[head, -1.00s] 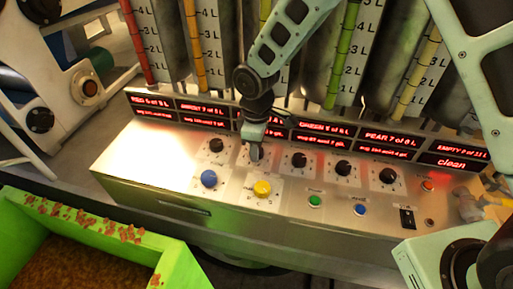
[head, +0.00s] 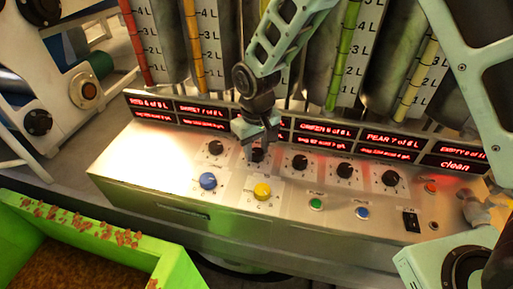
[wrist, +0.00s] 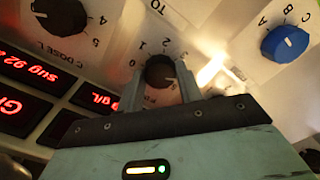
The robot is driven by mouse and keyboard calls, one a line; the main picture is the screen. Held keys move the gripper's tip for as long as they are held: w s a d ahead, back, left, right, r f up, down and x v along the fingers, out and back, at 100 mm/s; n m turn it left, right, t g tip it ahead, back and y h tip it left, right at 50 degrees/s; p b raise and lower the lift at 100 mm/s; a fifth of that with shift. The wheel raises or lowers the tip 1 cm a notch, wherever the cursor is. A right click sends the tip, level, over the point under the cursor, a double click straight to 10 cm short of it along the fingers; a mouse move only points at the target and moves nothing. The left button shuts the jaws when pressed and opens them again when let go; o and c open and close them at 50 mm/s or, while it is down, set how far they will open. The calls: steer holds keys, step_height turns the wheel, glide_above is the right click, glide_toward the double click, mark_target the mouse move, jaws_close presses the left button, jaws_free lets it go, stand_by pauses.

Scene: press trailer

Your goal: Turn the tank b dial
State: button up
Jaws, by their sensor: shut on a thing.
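My gripper (head: 257,143) points down at the second black dial from the left (head: 257,155) on the sloping steel panel, taken as the tank b dial. In the wrist view my gripper (wrist: 161,82) is shut on this dial (wrist: 160,72), one finger on each side. Numbers 0 to 3 show around its far side; its name label and lower part are hidden by the gripper. The neighbouring dial (wrist: 60,16) reads "C DOSE L".
More black dials (head: 299,162) stand in the same row. A blue knob (head: 208,180) and a yellow knob (head: 262,190) sit just in front. Red displays (head: 320,133) line the back, below upright tanks. A green bin (head: 95,245) is at lower left.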

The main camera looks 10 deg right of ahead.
mark_target(257, 152)
stand_by(0.4)
steer(key=o, duration=1)
step_height(257, 152, up, 18)
steer(key=b, duration=0.1)
steer(key=shift+f, duration=0.25)
steer(key=shift+s, duration=0.1)
